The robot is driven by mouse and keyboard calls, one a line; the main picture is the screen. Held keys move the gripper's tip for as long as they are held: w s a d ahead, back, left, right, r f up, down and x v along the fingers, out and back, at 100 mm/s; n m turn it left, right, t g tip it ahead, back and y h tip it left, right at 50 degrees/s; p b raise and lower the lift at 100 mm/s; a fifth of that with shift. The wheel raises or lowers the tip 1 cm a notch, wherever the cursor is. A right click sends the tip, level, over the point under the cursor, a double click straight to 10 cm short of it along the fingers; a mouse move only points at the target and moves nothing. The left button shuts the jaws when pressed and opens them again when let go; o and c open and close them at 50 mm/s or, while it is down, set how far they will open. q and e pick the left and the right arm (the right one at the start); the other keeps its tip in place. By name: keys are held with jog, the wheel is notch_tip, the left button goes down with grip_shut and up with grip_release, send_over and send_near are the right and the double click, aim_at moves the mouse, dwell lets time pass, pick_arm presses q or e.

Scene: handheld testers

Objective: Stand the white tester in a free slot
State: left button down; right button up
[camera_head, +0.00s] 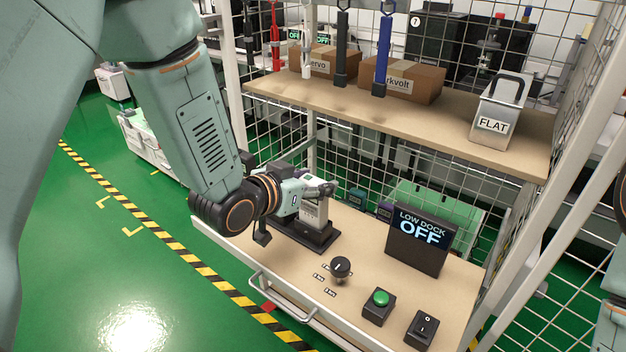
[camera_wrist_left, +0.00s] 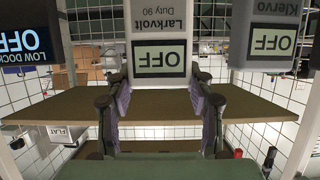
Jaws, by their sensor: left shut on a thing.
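The white tester (camera_wrist_left: 159,25), marked Larkvolt Duty 90 with a screen reading OFF, is between the fingers of my left gripper (camera_wrist_left: 160,100) in the left wrist view, which is upside down. The gripper is shut on it. A grey tester (camera_wrist_left: 265,35), marked Klervo and also reading OFF, is beside it. In the head view my left gripper (camera_head: 328,188) is over a black dock (camera_head: 318,240). A pale tester body (camera_head: 313,214) shows there, partly hidden; I cannot tell which one. The slots and the white tester's lower end are hidden. My right gripper is out of view.
A black sign (camera_head: 421,240) reads LOW DOCK OFF. A black knob (camera_head: 341,267), a green button (camera_head: 380,299) and a black switch (camera_head: 421,329) are on the lower board (camera_head: 350,310). The upper shelf (camera_head: 420,118) holds boxes and a FLAT bin (camera_head: 497,112). Wire mesh encloses the back.

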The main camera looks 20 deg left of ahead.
pick_arm(q)
jog(key=shift+f, duration=0.15)
jog(key=shift+c, duration=2.1)
grip_release()
jog(key=v, duration=0.7)
jog(key=shift+s, duration=0.2)
jog(key=shift+a, duration=0.1)
